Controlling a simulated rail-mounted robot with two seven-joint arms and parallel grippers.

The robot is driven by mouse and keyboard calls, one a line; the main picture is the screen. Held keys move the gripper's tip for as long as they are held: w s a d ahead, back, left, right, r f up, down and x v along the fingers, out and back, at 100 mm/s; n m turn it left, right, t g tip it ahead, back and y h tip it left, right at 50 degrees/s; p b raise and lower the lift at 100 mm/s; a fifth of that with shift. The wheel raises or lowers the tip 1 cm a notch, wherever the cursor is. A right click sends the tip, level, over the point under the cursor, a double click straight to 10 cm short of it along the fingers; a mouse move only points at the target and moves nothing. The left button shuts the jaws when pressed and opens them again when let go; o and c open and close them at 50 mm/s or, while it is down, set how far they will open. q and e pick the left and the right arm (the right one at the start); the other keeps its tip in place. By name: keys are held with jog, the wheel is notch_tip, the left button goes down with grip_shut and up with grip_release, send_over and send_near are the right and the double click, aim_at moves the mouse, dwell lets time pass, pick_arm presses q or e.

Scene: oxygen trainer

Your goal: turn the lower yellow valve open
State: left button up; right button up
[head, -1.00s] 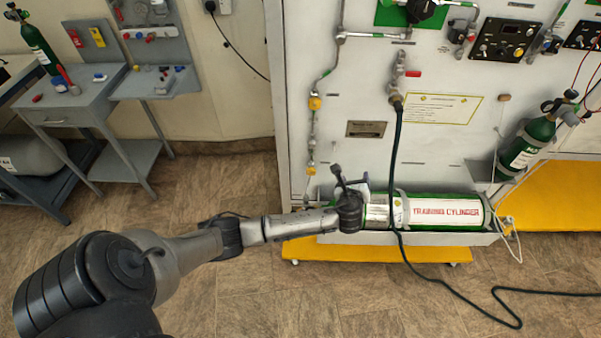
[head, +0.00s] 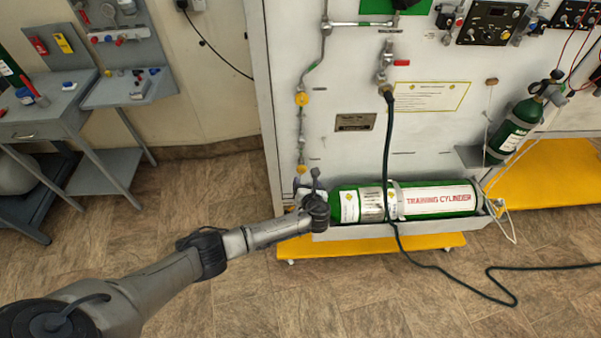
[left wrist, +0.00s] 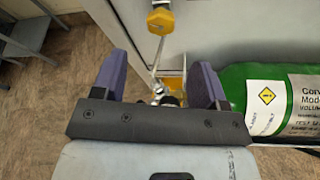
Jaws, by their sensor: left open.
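The lower yellow valve (head: 301,169) sits on the thin vertical pipe at the left edge of the white panel. A yellow valve (left wrist: 160,20), seemingly the same one, shows at the top of the left wrist view, with the pipe running down from it. My left gripper (head: 310,187) is just below the lower valve, near the left end of the green training cylinder (head: 438,200). In the left wrist view its two fingers (left wrist: 160,82) are apart, with pipe fittings visible between them and the valve beyond their tips. Contact cannot be told. My right gripper is not in view.
The upper yellow valve (head: 302,99) is higher on the same pipe. The green cylinder (left wrist: 270,92) is close to the right finger. A dark hose (head: 386,150) hangs down the panel onto the floor. A grey bench (head: 35,118) stands at left.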

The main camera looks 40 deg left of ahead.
aim_at(302, 171)
pick_arm(q)
jog(key=b+x, duration=0.4)
jog(key=x, duration=0.4)
jog(key=shift+w+a+f, duration=0.15)
jog(key=shift+f, duration=0.1)
jog(key=shift+w+a+f+b, duration=0.15)
jog(key=shift+w+a+b, duration=0.3)
jog(key=shift+a, duration=0.1)
